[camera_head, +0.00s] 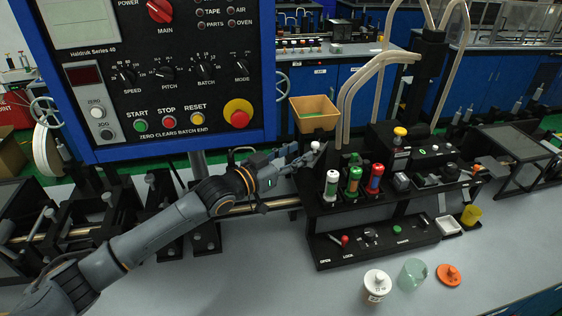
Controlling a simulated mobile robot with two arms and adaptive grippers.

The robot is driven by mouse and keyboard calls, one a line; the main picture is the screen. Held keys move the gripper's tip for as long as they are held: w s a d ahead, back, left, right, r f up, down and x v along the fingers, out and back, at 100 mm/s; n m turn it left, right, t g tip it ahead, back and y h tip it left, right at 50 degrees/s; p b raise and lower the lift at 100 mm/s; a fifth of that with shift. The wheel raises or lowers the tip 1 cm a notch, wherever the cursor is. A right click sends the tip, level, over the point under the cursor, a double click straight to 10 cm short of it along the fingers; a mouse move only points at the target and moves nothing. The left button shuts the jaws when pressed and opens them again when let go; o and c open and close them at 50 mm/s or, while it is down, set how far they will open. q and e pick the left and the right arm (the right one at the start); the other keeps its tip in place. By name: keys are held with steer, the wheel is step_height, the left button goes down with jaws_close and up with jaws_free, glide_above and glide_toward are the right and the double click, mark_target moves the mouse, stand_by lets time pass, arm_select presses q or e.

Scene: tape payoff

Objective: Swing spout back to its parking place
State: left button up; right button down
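My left gripper (312,155) reaches in from the left, in front of the tan bin and at the left edge of the black dispensing stand (372,205). A small white ball knob (316,145) shows right at its fingertips. I cannot tell whether the fingers are closed on it or only beside it. The spout is not clearly marked; pale curved tubes (368,72) arch from the black column (428,75) and come down just right of the gripper. My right gripper is not in view.
A tan bin (314,116) stands behind the gripper. White, green and red bottles (354,180) stand on the stand. A lidded white jar (376,286), a clear green cup (412,274) and an orange lid (449,275) are in front. The control panel (160,75) hangs at upper left.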

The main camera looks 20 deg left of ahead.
arm_select(q)
steer(key=v, duration=0.5)
steer(key=shift+s+a, duration=0.1)
steer(key=shift+s, duration=0.05)
steer(key=shift+m, duration=0.4)
steer(key=c, duration=0.7)
steer(key=shift+s+d+f+m+b, duration=0.1)
steer(key=shift+d+m+b, duration=0.25)
steer(key=shift+m, duration=0.35)
jaws_close()
steer(key=r+m+h, duration=0.1)
steer(key=m+h, duration=0.1)
steer(key=m, duration=1.3)
glide_above(314, 164)
steer(key=s+d, duration=0.1)
steer(key=d, duration=0.3)
steer(key=shift+g, duration=0.4)
steer(key=shift+w+a+f+p, duration=0.15)
steer(key=shift+w+a, duration=0.05)
steer(key=shift+a, duration=0.45)
steer(key=shift+w+a+f+p, duration=0.1)
steer(key=shift+w+a+p, duration=0.1)
steer(key=shift+a, duration=0.5)
steer(key=shift+w+a+f+p, duration=0.1)
steer(key=shift+w+a+f, duration=0.1)
steer(key=shift+a, duration=0.45)
